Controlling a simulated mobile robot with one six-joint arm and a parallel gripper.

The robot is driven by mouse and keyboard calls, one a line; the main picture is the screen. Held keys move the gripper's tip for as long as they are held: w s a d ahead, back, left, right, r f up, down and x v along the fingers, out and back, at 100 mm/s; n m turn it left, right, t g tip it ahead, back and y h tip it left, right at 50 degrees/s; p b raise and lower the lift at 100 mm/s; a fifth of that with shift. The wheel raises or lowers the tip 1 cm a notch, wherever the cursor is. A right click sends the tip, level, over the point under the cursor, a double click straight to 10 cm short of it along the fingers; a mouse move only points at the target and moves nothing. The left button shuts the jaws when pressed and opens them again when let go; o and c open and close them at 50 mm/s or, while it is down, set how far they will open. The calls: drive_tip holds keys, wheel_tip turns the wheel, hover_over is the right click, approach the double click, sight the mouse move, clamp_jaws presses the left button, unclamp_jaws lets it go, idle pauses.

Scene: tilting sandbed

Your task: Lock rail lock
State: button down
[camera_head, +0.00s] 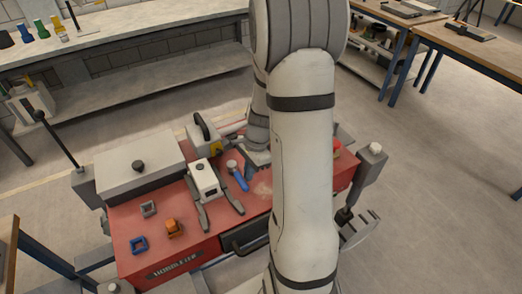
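The red machine body (130,222) stands in the middle, with several fittings on top. I cannot tell for certain which part is the rail lock. A black knob (344,215) sits low at the right end, beside a grey ribbed block (359,230). A lever with a black ball (40,115) leans out at the left end. My white arm crosses the view and hides the machine's right-middle part.
A grey post (371,163) rises at the right end. Benches stand behind; the right floor is clear.

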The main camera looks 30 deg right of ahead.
drive_tip(key=shift+d+r, duration=0.15)
drive_tip(key=shift+d, duration=0.3)
drive_tip(key=d, duration=0.1)
drive_tip(key=d+p, duration=0.1)
drive_tip(key=d, duration=0.1)
drive_tip(key=shift+w+d+r, duration=0.1)
drive_tip(key=shift+r, duration=0.3)
drive_tip(key=b+v, duration=0.1)
drive_tip(key=v, duration=0.8)
drive_tip(key=shift+r, duration=0.3)
drive_tip(key=s+a+r+n+t+h, duration=0.1)
drive_tip(key=s+a+r+n, duration=0.3)
drive_tip(key=s+a+n, duration=0.2)
drive_tip(key=s+a+r+n+t+h, duration=0.1)
drive_tip(key=s+a+r+n, duration=0.4)
drive_tip(key=n, duration=0.5)
drive_tip(key=shift+s+a+n+t+h, duration=0.35)
drive_tip(key=shift+s+a+t, duration=0.35)
drive_tip(key=shift+s+a, duration=0.9)
drive_tip(key=shift+w+a, duration=0.3)
drive_tip(key=shift+w, duration=0.05)
